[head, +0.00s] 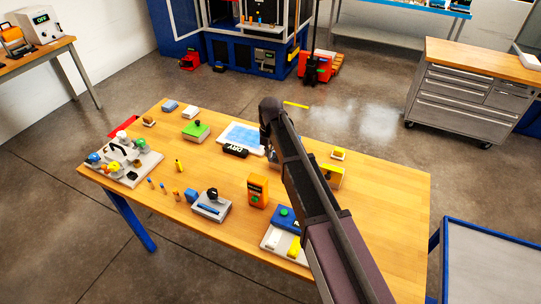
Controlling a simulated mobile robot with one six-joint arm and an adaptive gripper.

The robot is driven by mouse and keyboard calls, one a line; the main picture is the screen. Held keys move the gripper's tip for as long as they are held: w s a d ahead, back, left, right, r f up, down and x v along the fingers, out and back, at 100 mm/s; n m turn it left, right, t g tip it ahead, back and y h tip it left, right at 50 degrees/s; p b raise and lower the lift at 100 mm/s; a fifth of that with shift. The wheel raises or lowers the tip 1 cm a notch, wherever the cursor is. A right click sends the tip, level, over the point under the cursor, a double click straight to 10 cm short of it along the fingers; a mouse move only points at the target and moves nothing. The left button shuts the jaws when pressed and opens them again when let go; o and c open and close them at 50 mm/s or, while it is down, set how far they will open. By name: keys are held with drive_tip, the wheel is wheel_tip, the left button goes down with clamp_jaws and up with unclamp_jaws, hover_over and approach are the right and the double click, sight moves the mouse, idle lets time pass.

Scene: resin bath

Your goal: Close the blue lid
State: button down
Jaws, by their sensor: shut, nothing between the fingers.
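I cannot tell for sure which item is the blue lid. A blue block with a green knob (284,216) sits at the table's near side on a pale tray (266,243), partly behind my arm. A flat light-blue panel in a white frame (240,134) lies near the middle of the table. My arm reaches from the lower right over the table and bends down beside the panel. My gripper (269,151) is small and dark at its end, shut and empty, partly hidden by the forearm. Contact with the table cannot be told.
A black item marked DRY (235,151) lies before the panel. An orange box (258,190), a grey device with a black knob (212,205) and a green block (196,131) stand around it. The wooden table (390,215) is clear at right. A blue-framed cart (490,255) stands beyond.

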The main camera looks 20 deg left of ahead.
sight(277, 162)
drive_tip(key=shift+f+b, duration=4.8)
drive_tip(key=shift+f, duration=0.15)
drive_tip(key=w, duration=0.1)
drive_tip(key=w+r+p, duration=0.1)
drive_tip(key=w, duration=0.1)
drive_tip(key=shift+w+d+r+p, duration=0.2)
drive_tip(key=shift+r+p, duration=0.1)
drive_tip(key=shift+s+a+r, duration=0.1)
drive_tip(key=shift+r, duration=0.1)
